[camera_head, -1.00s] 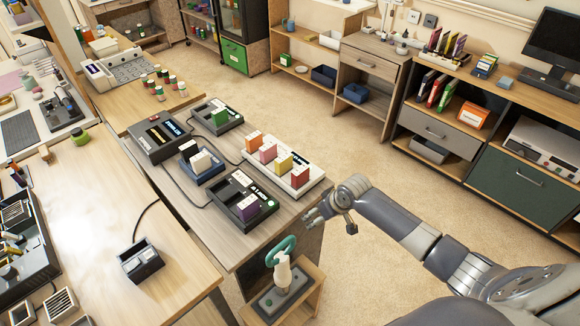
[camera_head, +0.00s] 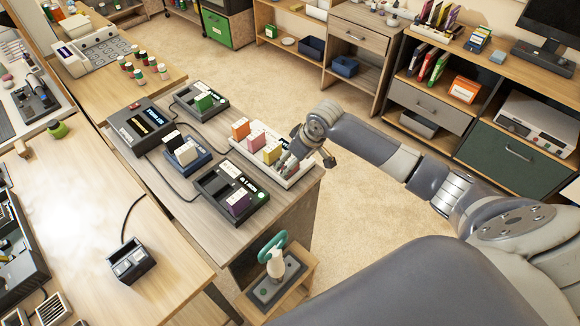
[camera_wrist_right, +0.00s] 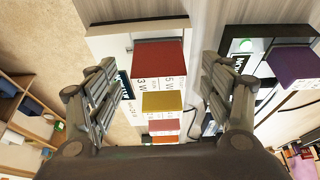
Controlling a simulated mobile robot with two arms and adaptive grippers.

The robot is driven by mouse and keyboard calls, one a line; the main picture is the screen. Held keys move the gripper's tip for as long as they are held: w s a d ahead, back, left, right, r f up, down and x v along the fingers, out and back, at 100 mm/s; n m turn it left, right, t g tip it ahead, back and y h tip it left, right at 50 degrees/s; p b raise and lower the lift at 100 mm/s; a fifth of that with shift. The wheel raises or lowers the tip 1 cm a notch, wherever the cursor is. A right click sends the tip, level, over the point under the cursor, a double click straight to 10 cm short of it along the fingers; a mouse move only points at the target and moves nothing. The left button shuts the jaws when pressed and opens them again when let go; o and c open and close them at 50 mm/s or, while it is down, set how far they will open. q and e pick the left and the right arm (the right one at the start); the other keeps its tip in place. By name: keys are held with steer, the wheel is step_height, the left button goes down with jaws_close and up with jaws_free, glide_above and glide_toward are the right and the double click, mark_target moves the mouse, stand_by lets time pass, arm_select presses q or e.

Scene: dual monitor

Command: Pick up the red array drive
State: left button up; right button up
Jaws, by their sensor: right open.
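In the right wrist view the red array drive (camera_wrist_right: 158,57) stands in a white rack (camera_wrist_right: 108,42), between my open fingers and apart from both. My right gripper (camera_wrist_right: 158,85) is open and empty. In the head view the right gripper (camera_head: 288,160) is over the near right end of the white rack (camera_head: 293,180) and mostly hides the red drive. My left gripper is not in view.
A black dock with a purple drive (camera_head: 239,201) stands beside the rack, and the purple drive shows in the right wrist view (camera_wrist_right: 292,65). A blue dock (camera_head: 190,166) and a black dock with a green drive (camera_head: 203,101) stand further off. Cables cross the tabletop.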

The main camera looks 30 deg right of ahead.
steer(key=x, duration=0.3)
steer(key=shift+d, duration=0.1)
steer(key=shift+w+f, duration=0.25)
steer(key=shift+f, duration=0.05)
steer(key=c, duration=1.1)
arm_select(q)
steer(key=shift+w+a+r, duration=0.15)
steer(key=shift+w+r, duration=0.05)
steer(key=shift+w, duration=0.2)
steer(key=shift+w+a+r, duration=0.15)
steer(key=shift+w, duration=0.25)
arm_select(e)
steer(key=shift+c, duration=0.2)
